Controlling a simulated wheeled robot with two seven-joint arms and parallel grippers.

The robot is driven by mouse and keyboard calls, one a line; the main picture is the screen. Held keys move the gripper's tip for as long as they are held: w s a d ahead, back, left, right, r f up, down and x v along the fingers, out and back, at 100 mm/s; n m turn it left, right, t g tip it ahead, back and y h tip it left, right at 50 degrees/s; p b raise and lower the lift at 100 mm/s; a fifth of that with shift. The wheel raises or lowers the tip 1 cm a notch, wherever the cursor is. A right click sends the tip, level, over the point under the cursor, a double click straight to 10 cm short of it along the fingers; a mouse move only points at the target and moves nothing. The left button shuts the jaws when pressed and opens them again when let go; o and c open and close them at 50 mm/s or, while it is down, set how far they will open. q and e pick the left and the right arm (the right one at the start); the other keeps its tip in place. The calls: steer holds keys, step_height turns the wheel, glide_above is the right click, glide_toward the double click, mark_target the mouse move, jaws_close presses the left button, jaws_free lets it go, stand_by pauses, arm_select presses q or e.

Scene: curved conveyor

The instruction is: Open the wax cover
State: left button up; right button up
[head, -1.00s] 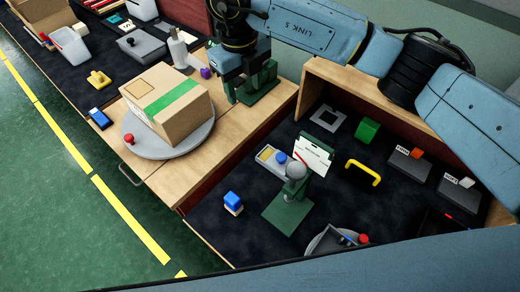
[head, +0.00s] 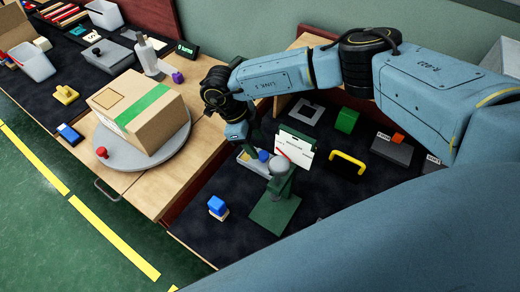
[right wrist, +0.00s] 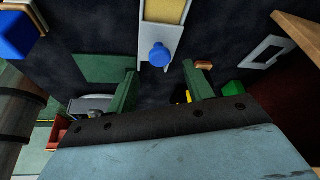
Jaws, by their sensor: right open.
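The wax box is a pale tray (head: 243,168) with a yellow patch of wax, beside the green stand. It also shows at the top of the right wrist view, with the yellow wax (right wrist: 166,10) partly exposed. Its pale grey cover (right wrist: 150,38) carries a round blue knob (right wrist: 160,54); the knob also shows in the head view (head: 263,155). My right gripper (right wrist: 163,85) is open and empty. Its green fingers stand apart, with the knob ahead between their lines, not touched. In the head view the right hand (head: 240,130) partly hides the wax box. My left gripper is not in view.
A green stand (head: 272,214) with a white card (head: 295,147) is close to the wax box. A blue stamp (head: 217,206), yellow handle (head: 347,162) and green block (head: 346,120) are nearby. A carton (head: 140,105) sits on a turntable (head: 120,160) at left.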

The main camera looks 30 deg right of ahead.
mark_target(263, 154)
steer(key=shift+x, duration=2.2)
